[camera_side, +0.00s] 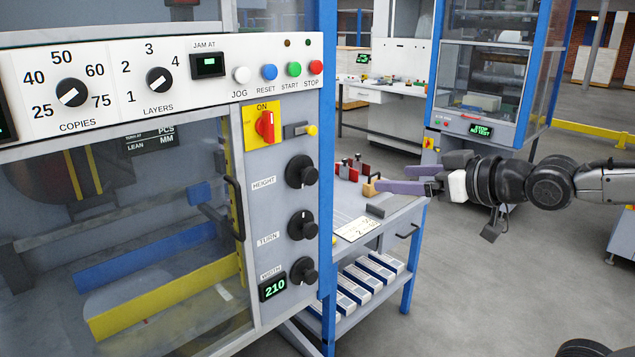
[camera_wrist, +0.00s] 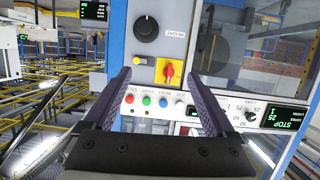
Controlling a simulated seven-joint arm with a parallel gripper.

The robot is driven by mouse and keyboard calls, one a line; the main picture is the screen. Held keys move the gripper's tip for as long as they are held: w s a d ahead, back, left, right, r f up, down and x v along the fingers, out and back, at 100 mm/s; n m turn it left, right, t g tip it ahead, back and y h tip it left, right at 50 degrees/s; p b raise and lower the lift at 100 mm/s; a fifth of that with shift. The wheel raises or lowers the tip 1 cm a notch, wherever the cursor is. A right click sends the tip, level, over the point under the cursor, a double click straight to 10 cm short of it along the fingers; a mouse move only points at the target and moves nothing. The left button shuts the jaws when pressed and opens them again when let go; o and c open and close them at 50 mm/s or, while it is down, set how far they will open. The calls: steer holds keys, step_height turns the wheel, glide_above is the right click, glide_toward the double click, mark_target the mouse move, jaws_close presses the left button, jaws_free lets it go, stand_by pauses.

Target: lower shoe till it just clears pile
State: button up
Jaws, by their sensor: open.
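The HEIGHT knob (camera_side: 302,171) is black, on the grey control panel right of the machine's window, above the TURN knob (camera_side: 302,225) and WIDTH knob (camera_side: 303,271). The HEIGHT knob also shows in the wrist view (camera_wrist: 146,28), ahead and left of centre. My gripper (camera_side: 388,181) is open and empty, with purple fingers, well right of the panel and apart from it. It also shows in the wrist view (camera_wrist: 157,75). Behind the window are a blue block (camera_side: 200,193), a blue bar (camera_side: 145,256) and a yellow bar (camera_side: 165,295). I cannot tell which is the shoe; no pile is clear.
A red switch on a yellow plate (camera_side: 263,126) sits above the HEIGHT knob. A door handle (camera_side: 235,208) stands out left of the knobs. A bench (camera_side: 400,215) with small tools stands behind the panel.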

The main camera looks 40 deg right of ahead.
mark_target(312, 177)
steer(key=w+d+t+y, duration=0.1)
steer(key=w+t, duration=0.3)
steer(key=w, duration=0.6)
steer(key=w+d+f, duration=0.2)
steer(key=d+f, duration=0.1)
steer(key=f, duration=0.3)
steer(key=w+d+f, duration=0.2)
steer(key=w+f, duration=0.1)
steer(key=f, duration=0.3)
steer(key=shift+g, duration=0.3)
steer(key=w, duration=1.3)
steer(key=shift+d+r, duration=0.15)
steer(key=shift+r, duration=0.15)
steer(key=c, duration=1.4)
